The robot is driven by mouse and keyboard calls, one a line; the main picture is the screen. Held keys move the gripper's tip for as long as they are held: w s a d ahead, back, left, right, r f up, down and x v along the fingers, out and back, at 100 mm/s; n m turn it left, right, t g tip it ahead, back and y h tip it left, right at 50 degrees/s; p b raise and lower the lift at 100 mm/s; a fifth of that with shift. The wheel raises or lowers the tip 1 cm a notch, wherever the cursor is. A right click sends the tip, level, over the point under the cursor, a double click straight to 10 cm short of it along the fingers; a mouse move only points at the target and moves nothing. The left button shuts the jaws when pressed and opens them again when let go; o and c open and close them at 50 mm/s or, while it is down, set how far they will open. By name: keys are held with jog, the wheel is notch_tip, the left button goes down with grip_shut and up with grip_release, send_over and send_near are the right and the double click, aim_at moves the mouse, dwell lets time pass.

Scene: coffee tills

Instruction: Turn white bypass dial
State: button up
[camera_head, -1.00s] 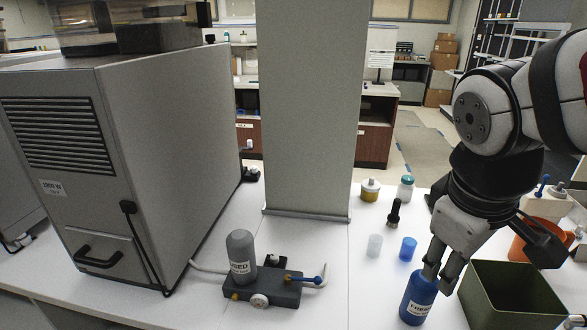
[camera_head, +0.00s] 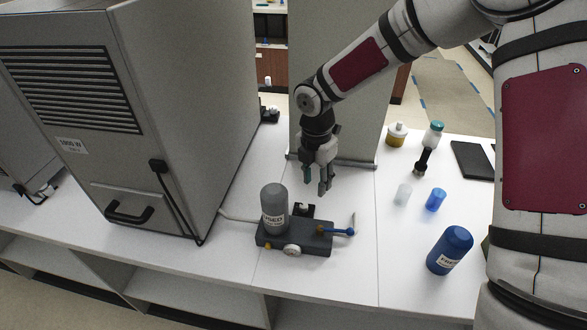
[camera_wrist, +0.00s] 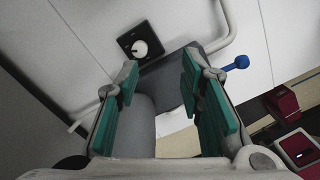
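A white dial on a black square plate (camera_head: 303,209) sits on the white counter, just behind a dark manifold block (camera_head: 310,238). In the wrist view this white dial (camera_wrist: 140,47) shows clearly, beyond my left fingertip. A second pale round dial (camera_head: 292,250) is on the manifold's front face. A grey labelled canister (camera_head: 274,205) stands upright on the manifold's left end. A lever with a blue ball end (camera_head: 350,232) is at its right. My gripper (camera_head: 316,190) is open and empty, pointing down above and behind the manifold, apart from the dial.
A large grey machine (camera_head: 190,110) stands left, with a hose running to the manifold. A grey column (camera_head: 345,110) rises behind my gripper. A blue bottle (camera_head: 449,250), a blue cup (camera_head: 436,200) and a clear cup (camera_head: 403,194) stand right. The counter in front of the manifold is clear.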

aim_at(304, 205)
jog(key=a+f, duration=0.1)
jog(key=w+a+f+n, duration=0.1)
jog(key=shift+w+a+f+n+y, duration=0.15)
jog(key=shift+a+n+y, duration=0.15)
jog(key=shift+a, duration=0.05)
notch_tip(304, 205, down, 9)
jog(key=b, duration=0.3)
jog(key=shift+b, duration=0.3)
jog(key=c, duration=0.7)
